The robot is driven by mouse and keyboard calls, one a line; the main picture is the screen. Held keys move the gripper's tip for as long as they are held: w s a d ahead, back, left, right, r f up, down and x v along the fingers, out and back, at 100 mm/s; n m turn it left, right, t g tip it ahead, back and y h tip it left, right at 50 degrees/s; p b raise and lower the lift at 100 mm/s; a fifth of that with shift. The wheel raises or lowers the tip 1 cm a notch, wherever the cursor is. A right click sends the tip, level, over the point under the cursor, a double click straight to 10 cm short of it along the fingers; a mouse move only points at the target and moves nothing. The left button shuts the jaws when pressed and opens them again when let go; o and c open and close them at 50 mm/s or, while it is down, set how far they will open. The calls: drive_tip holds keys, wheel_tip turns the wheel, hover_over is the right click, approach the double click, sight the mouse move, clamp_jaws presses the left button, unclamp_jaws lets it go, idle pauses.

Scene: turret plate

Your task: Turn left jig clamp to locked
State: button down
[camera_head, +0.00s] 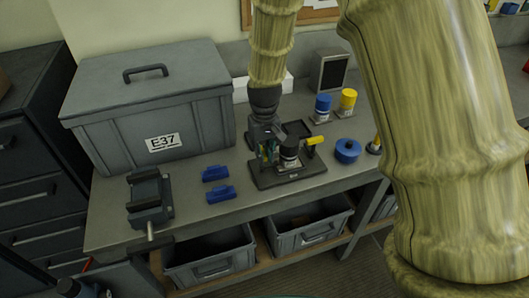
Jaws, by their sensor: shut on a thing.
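A clamp with a yellow handle (315,140) is on the jig's right side. My gripper (268,153) comes down from above at the jig's left side. It is shut on the left jig clamp, which is mostly hidden between the fingers. The clamp's exact angle cannot be made out.
A grey case marked E37 (150,112) stands at the left. A vise (149,197) and blue blocks (220,193) lie in front. Blue (323,107) and yellow (348,101) cylinders and a blue round part (347,150) are right of the jig. Bins (211,262) sit below.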

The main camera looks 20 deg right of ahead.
drive_tip(key=shift+r, duration=0.1)
drive_tip(key=c, duration=1.4)
unclamp_jaws()
drive_tip(key=shift+r, duration=0.1)
wheel_tip(320, 180, up, 12)
drive_tip(key=shift+f, duration=0.1)
